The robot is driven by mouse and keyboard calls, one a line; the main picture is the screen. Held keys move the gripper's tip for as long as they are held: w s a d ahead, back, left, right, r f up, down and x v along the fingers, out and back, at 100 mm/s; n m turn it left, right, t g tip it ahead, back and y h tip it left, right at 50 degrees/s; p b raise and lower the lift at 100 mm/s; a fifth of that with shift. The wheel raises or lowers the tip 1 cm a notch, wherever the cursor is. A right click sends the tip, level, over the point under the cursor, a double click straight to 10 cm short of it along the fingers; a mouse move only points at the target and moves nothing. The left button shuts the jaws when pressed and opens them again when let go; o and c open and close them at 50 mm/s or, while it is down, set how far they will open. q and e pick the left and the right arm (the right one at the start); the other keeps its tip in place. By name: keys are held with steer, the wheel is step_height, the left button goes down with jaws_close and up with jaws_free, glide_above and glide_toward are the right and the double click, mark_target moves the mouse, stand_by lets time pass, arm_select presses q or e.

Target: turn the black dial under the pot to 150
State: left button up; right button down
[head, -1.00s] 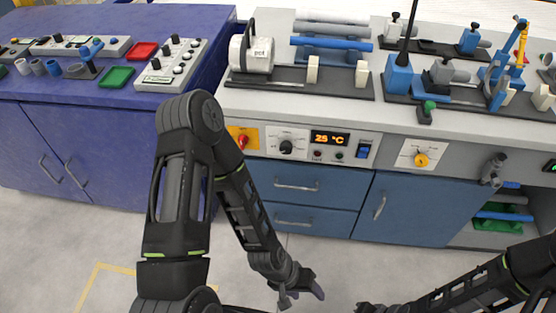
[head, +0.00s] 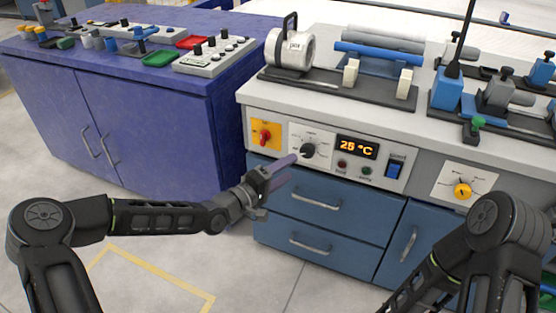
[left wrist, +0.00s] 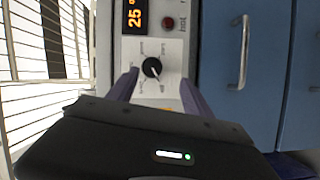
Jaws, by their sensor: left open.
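The black dial (head: 308,150) sits on a white plate in the bench's front panel, below the white pot (head: 290,47) on the bench top. The orange display (head: 358,147) beside it reads 25 °C. My left gripper (head: 283,170) is in front of the panel, just below and left of the dial, pointing towards it. In the left wrist view the dial (left wrist: 152,68) shows between the two spread, empty fingers (left wrist: 158,86), and its pointer is visible. They look apart from it. My right arm shows at lower right, its gripper out of view.
A red knob on a yellow plate (head: 265,134) is left of the dial. A blue switch (head: 395,169) and a yellow knob (head: 462,190) are to the right. Blue drawers with a protruding handle (head: 316,199) lie below. The floor in front is clear.

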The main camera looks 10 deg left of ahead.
mark_target(305, 153)
arm_select(q)
steer(key=shift+a+r+n+h, duration=0.35)
steer(key=shift+r+n, duration=0.25)
steer(key=shift+n, duration=0.5)
steer(key=shift+b+x, duration=0.6)
steer(key=shift+x, duration=3.35)
steer(key=shift+a, duration=0.1)
steer(key=shift+c, duration=0.3)
jaws_close()
